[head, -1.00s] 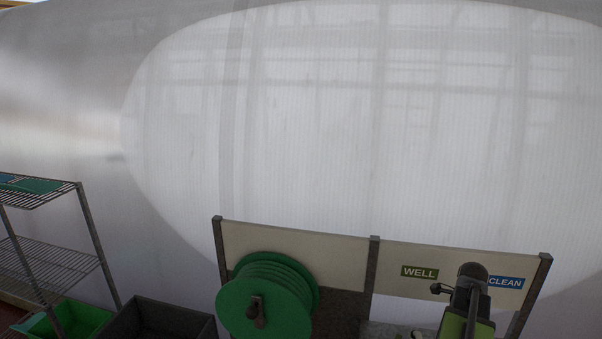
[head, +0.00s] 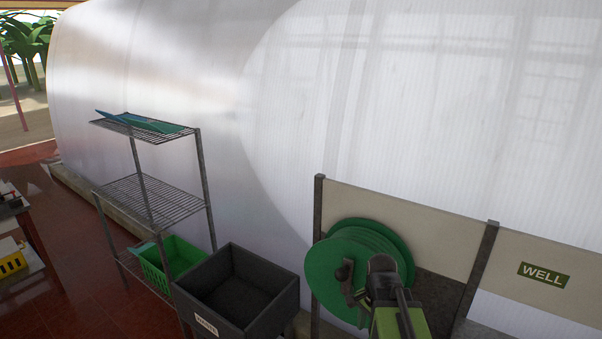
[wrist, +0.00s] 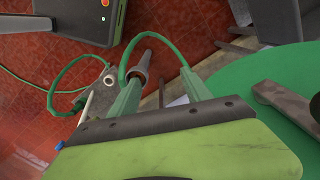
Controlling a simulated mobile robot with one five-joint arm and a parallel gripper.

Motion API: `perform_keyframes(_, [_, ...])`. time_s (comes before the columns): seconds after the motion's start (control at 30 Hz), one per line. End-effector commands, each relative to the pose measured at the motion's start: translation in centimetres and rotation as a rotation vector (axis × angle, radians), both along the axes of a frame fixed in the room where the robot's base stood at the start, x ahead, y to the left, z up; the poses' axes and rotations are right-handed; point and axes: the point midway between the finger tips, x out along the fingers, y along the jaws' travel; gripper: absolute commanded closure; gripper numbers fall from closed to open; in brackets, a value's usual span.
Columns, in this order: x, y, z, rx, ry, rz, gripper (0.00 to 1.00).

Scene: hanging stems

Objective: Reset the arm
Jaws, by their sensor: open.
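My arm (head: 393,300), green and dark grey, stands in front of the green hose reel (head: 350,270) in the head view. Its gripper cannot be made out there. In the wrist view my gripper (wrist: 162,88) shows two green fingers spread apart, beyond a green and black bar. It is open. A dark nozzle-like piece (wrist: 142,68) and a thin green hose show near the left finger; I cannot tell whether they touch it. The reel also fills the right of the wrist view (wrist: 245,100), with its dark handle.
A wire shelf (head: 150,200) with a green crate (head: 172,262) stands at left, beside a black bin (head: 262,268). A panel with a WELL sign (head: 543,274) is at right. Red floor (head: 90,240) shows at far left, near a table.

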Motion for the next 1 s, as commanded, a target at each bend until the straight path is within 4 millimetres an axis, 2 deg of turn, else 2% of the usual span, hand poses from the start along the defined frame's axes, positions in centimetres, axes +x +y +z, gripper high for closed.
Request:
perform_keyframes(0.03, [-0.4,2.7,-1.2,0.000,0.000,0.143,0.43])
perform_keyframes(0.13, [-1.1,5.5,-1.5,0.000,0.000,0.413,0.43])
perform_keyframes(0.3, [-1.8,5.5,-1.2,0.000,0.000,0.756,0.43])
perform_keyframes(0.43, [-1.8,5.5,-1.2,0.000,0.000,0.949,0.43])
perform_keyframes(0.6, [-1.7,5.9,-1.2,0.000,0.000,1.044,0.43])
perform_keyframes(1.0, [-1.7,5.8,-1.2,0.000,0.000,1.040,0.43])
